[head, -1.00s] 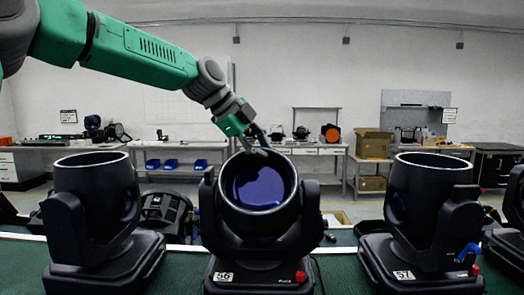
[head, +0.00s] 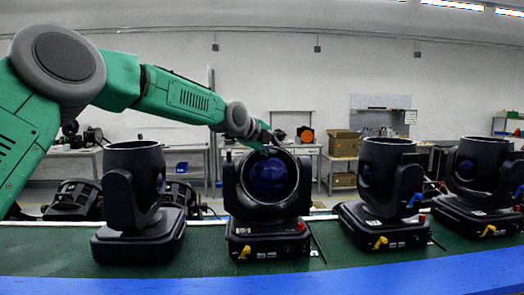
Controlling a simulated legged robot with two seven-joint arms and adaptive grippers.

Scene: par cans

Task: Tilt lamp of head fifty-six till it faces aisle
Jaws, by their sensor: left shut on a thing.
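The lamp of head fifty-six (head: 268,178) is a black barrel with a dark blue lens, between the two arms of its yoke. It stands in the middle of the head view on a black base (head: 268,240). The lens faces toward me. The base's number is too small to read now; it read 56 in the earlier frame. My left gripper (head: 272,146) is at the top rim of the barrel, shut on it. The fingertips are small and partly hard to make out against the dark rim. My right gripper is not in view.
Similar heads stand at left (head: 138,195), at right (head: 388,190) and far right (head: 482,175), with barrels pointing up or tilted. All stand on a green surface (head: 340,262) with a blue front edge (head: 420,275). Benches and a cardboard box (head: 343,143) are behind.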

